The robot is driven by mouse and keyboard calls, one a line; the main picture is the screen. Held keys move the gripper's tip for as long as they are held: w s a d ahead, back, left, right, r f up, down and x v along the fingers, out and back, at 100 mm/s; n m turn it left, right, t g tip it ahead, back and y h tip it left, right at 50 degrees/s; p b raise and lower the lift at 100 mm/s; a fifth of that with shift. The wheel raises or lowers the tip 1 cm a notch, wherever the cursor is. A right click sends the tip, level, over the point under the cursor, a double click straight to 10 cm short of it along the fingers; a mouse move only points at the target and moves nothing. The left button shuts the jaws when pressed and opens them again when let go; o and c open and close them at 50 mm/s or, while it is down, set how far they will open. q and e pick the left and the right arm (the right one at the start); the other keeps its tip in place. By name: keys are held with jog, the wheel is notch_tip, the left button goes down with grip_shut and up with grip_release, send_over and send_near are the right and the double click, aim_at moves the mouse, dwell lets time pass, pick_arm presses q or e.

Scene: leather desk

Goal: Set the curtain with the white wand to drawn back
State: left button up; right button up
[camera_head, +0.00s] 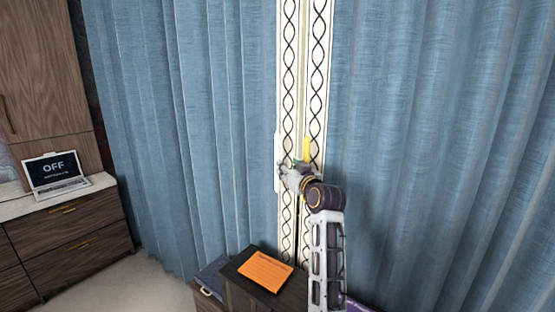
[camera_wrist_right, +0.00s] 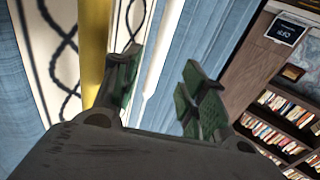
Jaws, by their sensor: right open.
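Two blue curtain panels hang side by side, the left panel (camera_head: 185,120) and the right panel (camera_head: 440,130), with cream, black-patterned edges meeting in the middle. A short white wand (camera_head: 276,160) hangs at the left panel's edge. A yellow wand (camera_head: 307,149) hangs at the right panel's edge. My right gripper (camera_head: 284,171) is at the white wand's height, close beside it. In the right wrist view, my right gripper (camera_wrist_right: 160,68) is open, and the white wand (camera_wrist_right: 166,42) shows in the gap between its fingers; contact cannot be told. My left gripper is out of view.
A dark cabinet (camera_head: 238,291) with an orange card (camera_head: 265,271) stands below the curtains. A laptop (camera_head: 55,172) reading OFF sits on the drawer unit (camera_head: 68,235) at left. Bookshelves (camera_wrist_right: 285,120) show in the right wrist view.

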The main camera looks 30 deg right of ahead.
aim_at(278, 158)
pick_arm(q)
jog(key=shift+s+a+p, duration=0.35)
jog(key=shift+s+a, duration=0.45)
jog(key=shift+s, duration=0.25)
pick_arm(e)
jog(key=shift+w+d, duration=0.35)
jog(key=shift+w, duration=1.4)
jog(key=shift+w+d, duration=0.35)
jog(key=shift+w, duration=1.35)
jog(key=shift+w+d, duration=0.35)
jog(key=shift+w, duration=1.4)
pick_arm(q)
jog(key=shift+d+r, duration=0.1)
pick_arm(e)
jog(key=c, duration=0.9)
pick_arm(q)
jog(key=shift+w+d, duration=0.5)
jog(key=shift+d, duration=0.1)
pick_arm(e)
grip_shut()
